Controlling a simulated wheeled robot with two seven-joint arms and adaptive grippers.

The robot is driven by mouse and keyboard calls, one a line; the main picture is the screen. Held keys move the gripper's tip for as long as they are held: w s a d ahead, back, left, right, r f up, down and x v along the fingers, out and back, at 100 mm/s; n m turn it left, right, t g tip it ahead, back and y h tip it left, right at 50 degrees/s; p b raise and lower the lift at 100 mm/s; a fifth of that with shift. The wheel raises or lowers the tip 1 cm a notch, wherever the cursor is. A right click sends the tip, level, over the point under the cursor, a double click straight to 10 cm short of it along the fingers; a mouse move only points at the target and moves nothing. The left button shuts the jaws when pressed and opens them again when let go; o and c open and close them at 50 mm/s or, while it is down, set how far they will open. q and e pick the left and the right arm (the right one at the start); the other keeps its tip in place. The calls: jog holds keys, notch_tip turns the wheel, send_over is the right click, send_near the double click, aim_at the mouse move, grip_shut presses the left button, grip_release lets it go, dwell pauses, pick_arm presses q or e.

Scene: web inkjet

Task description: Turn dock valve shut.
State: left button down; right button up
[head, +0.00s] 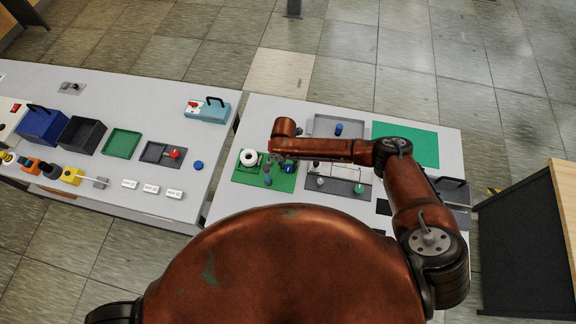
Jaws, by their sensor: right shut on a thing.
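My right arm reaches in from the right, and its wrist hangs over the green board (241,177) on the right-hand table. The right gripper (277,157) is small and mostly hidden beneath the wrist. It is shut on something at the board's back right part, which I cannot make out. A white ring-shaped part (249,157) stands on the board, left of the gripper. Small blue pieces (268,180) stand in front of it. I cannot tell which part is the dock valve; my wrist covers some of the board. My left gripper is not in view.
A grey panel (340,186) with small knobs lies right of the board. A grey tray (325,122) holds a blue piece behind my forearm. A green mat (420,140) lies back right. The left table carries bins, a red knob (174,153) and a teal box (208,112).

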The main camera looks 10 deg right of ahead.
aim_at(286, 167)
jog(key=o, duration=1.2)
jog(key=shift+c, duration=0.2)
notch_tip(286, 167, up, 12)
jog(key=shift+w+a, duration=0.2)
jog(key=shift+a, duration=0.15)
